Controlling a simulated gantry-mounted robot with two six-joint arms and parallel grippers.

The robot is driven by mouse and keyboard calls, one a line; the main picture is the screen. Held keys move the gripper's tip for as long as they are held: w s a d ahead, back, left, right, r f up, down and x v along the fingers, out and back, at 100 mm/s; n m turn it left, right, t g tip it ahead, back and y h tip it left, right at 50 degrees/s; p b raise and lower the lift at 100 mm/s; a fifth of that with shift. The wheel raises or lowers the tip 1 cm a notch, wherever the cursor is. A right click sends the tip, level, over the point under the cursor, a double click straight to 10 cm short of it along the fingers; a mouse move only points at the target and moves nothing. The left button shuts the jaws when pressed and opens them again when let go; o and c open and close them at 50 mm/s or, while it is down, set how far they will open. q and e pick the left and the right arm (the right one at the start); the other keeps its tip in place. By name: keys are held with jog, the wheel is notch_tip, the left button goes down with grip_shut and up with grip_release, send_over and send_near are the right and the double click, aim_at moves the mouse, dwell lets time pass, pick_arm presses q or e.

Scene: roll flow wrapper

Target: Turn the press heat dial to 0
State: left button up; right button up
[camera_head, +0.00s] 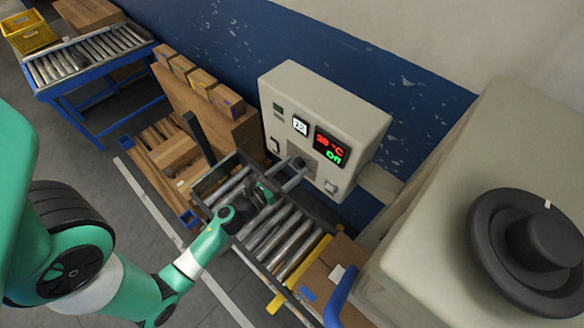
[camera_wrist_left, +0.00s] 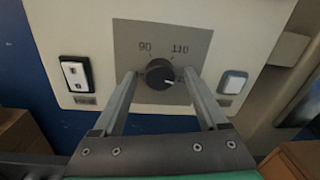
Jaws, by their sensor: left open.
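The heat dial (camera_wrist_left: 160,73) is a round black knob with a white pointer mark, on a grey plate with 90 and 110 printed beside it. Its mark points to the lower right in the left wrist view. In the head view the dial (camera_head: 299,162) sits low on the beige control box (camera_head: 345,105), partly hidden by my gripper. My left gripper (camera_head: 295,168) is open, its fingers on either side of the dial; in the wrist view the fingertips (camera_wrist_left: 160,76) flank it with small gaps. The display (camera_head: 330,147) shows red digits in °C and a green "Off". My right gripper is out of view.
A switch (camera_wrist_left: 75,73) and a pale button (camera_wrist_left: 233,82) flank the dial. A roller conveyor (camera_head: 275,240) lies under my left arm. A beige cabinet (camera_head: 425,225) with a large black knob (camera_head: 540,240) stands at right. Boxes (camera_head: 210,95) stand at left.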

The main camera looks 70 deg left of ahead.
pick_arm(q)
grip_shut()
